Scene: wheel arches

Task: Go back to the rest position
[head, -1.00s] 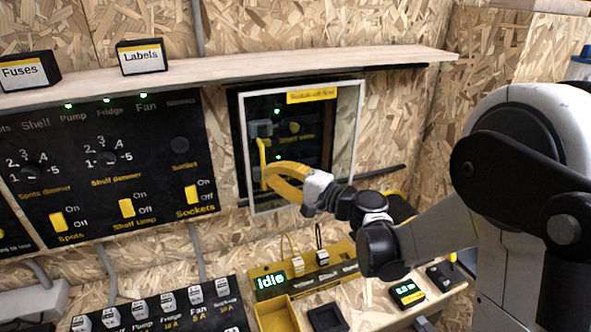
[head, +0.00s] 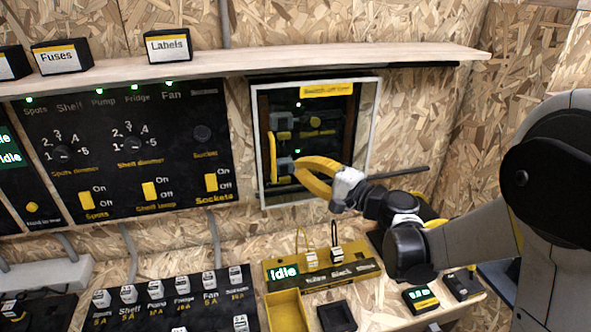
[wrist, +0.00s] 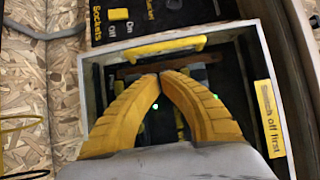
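My gripper (head: 290,168) has yellow curved fingers that meet at the tips, with nothing seen between them. It is in front of the framed cabinet (head: 375,120) on the wall, just right of its upright yellow handle (head: 273,158). In the wrist view the fingertips (wrist: 159,75) are close together and the handle (wrist: 155,47) is beyond them, apart. The cabinet's frame (wrist: 90,85) surrounds dark fittings with green lights, partly hidden by the fingers. I cannot tell whether its door is fully closed.
A wooden shelf (head: 240,68) with label blocks runs above the cabinet. A black switch panel (head: 130,190) is at left. Below are a yellow holder (head: 370,268) with an "Idle" display, a yellow tray (head: 285,310) and small devices on a ledge. A dark bar (head: 400,172) is right of the cabinet.

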